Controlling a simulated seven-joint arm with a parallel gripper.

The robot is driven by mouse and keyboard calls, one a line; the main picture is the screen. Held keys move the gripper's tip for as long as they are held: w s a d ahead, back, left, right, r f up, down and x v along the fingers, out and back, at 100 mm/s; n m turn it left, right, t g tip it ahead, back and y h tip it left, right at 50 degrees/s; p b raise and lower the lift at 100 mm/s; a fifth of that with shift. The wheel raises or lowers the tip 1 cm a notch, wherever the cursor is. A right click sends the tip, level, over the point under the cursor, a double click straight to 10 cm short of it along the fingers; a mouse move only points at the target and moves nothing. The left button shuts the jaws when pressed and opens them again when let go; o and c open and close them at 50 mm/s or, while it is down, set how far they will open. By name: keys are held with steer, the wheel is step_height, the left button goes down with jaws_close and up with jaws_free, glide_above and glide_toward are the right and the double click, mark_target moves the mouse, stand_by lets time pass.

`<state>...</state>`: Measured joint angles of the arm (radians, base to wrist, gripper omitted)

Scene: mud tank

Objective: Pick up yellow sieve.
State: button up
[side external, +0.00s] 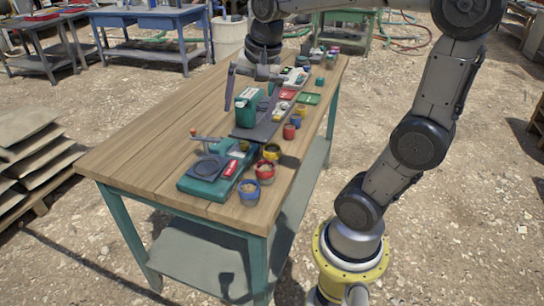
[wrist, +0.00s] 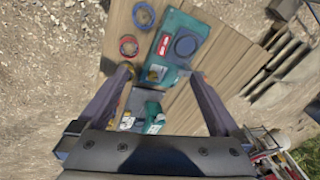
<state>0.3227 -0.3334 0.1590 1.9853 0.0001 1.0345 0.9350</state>
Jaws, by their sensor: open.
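A small yellow round sieve (side external: 272,153) sits near the long right edge of the wooden table in the side view, just beyond a red round sieve (side external: 265,172) and a blue one (side external: 249,192). In the wrist view the red sieve (wrist: 129,46) and blue sieve (wrist: 144,15) show at the top. The yellow one seems mostly hidden behind the left finger there. A second yellow round item (side external: 301,113) stands farther along the table. My gripper (wrist: 162,72) is open and empty, above the table beyond the near yellow sieve in the side view.
A teal device with a dark round plate (side external: 206,168) lies left of the sieves. A green boxy device (side external: 248,108) stands on a dark base under my gripper. Several small coloured items crowd the table's far right side. The table's left half (side external: 165,110) is clear.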

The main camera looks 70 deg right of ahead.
steer(key=w+d+f+m+g, duration=0.2)
steer(key=w+d+f+m, duration=0.15)
steer(key=d, duration=0.55)
steer(key=m+g+y, duration=0.1)
steer(key=m, duration=0.3)
glide_above(273, 150)
steer(key=f, duration=0.9)
steer(key=s+f, duration=0.1)
steer(key=f, duration=0.4)
steer(key=shift+d+f, duration=0.1)
steer(key=shift+f, duration=0.2)
steer(key=shift+n, duration=0.25)
steer(key=shift+w+f, duration=0.25)
steer(key=shift+f, duration=1.15)
steer(key=shift+w+f, duration=0.2)
steer(key=shift+f, duration=1.15)
steer(key=c, duration=1.4)
steer(key=shift+r, duration=0.15)
